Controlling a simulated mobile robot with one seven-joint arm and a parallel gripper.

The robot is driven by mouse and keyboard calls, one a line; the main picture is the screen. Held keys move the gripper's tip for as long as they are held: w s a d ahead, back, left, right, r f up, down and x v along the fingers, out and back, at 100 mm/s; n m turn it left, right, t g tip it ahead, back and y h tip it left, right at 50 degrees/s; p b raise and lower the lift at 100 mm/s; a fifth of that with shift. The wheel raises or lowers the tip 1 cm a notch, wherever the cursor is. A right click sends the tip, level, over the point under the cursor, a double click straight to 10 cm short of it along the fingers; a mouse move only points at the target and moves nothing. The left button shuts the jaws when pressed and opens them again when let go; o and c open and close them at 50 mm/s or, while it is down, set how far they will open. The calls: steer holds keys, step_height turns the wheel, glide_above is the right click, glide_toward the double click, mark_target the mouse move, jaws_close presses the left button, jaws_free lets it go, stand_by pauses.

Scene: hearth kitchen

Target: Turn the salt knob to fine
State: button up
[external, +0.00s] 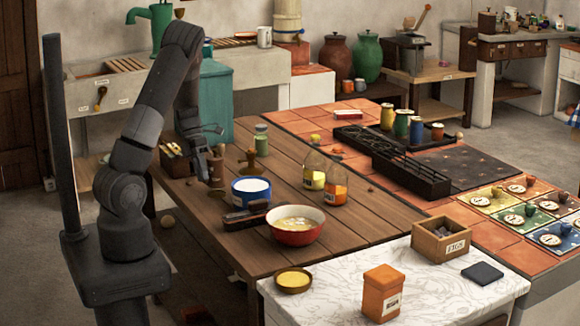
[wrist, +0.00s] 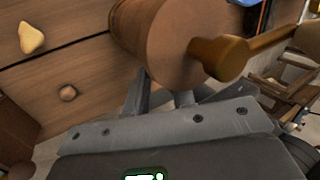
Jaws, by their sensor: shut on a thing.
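A brown wooden cylinder (external: 217,164), perhaps the salt mill, stands on the plank table. It fills the upper middle of the wrist view (wrist: 160,35). My gripper (external: 208,178) is low at the table's left part, shut on this cylinder; its fingers (wrist: 160,93) meet the cylinder's lower edge in the wrist view. An orange-brown rounded knob on a rod (wrist: 220,58) shows beside the cylinder; I cannot tell whether it belongs to it. No salt label or fine mark is readable, and the far side of the cylinder is hidden.
A blue-and-white tin (external: 250,196), a red bowl (external: 296,236) and a dark brush-like block (external: 244,218) stand right of my gripper. A basket (external: 174,160) is at the left edge.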

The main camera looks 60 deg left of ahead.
jaws_close()
steer(key=shift+y, duration=0.4)
steer(key=shift+d+r+y, duration=0.15)
steer(key=shift+d+y, duration=0.25)
steer(key=shift+y, duration=0.8)
steer(key=y, duration=0.2)
steer(key=d+y, duration=0.1)
steer(key=y, duration=0.2)
steer(key=shift+y, duration=0.3)
steer(key=y, duration=0.4)
steer(key=shift+d+f+y, duration=0.3)
steer(key=shift+d, duration=0.05)
steer(key=shift+d+f+y, duration=0.15)
steer(key=shift+y, duration=0.85)
steer(key=shift+d+f+y, duration=0.1)
steer(key=shift+f+y, duration=0.05)
steer(key=shift+y, duration=0.85)
steer(key=shift+f+y, duration=0.1)
steer(key=shift+y, duration=0.2)
